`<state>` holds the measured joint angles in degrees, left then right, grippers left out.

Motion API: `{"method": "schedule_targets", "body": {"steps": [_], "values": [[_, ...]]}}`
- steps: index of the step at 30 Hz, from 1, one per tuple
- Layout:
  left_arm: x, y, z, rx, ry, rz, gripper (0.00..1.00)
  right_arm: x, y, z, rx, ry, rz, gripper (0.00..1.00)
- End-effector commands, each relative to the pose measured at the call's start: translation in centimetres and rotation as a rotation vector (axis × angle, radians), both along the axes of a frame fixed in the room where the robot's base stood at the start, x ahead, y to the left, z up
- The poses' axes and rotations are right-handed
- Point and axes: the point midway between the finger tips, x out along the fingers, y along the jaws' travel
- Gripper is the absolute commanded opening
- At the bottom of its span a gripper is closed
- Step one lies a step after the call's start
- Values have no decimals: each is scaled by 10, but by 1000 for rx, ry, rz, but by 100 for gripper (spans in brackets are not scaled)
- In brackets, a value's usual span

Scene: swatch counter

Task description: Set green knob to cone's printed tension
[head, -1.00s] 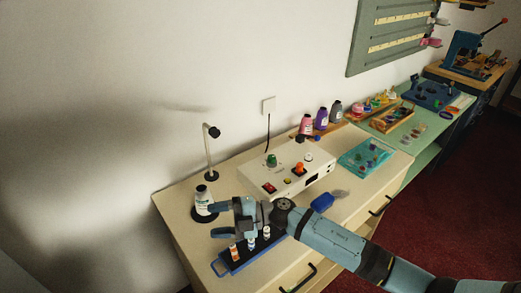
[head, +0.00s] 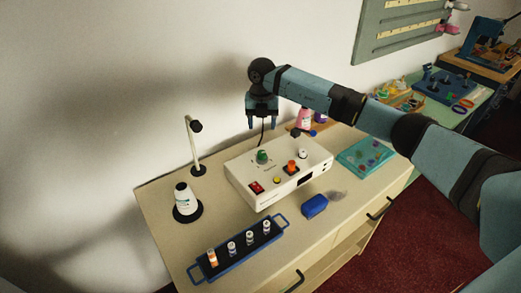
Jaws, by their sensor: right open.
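The green knob (head: 262,156) stands on top of a white control box (head: 243,183) on the cream counter. The box also carries an orange knob, a white knob, a red switch and a small yellow button. A white thread cone (head: 182,198) stands upright on a dark round base at the counter's left; its printed label is too small to read. My right gripper (head: 262,124) is open and empty, pointing down above and behind the green knob, apart from it. My left gripper is not in view.
A blue tray (head: 205,270) with several small spools lies at the front. A thread stand (head: 192,147) rises behind the cone. My right arm covers part of the back right.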

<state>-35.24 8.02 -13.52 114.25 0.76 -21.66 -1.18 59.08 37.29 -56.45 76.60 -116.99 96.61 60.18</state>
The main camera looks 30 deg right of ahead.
Motion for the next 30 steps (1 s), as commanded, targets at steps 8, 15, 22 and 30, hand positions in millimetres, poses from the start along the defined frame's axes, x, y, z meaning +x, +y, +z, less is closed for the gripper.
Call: {"method": "schedule_targets", "body": {"steps": [8, 15, 22, 30], "values": [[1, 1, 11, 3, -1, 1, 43, -1, 1, -60, 3, 6, 1, 59], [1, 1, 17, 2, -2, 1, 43, -1, 1, -101, 3, 4, 1, 59], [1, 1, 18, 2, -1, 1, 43, 0, 1, -117, 3, 2, 2, 59], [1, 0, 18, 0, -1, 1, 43, 0, 1, -119, 4, 0, 3, 59]]}}
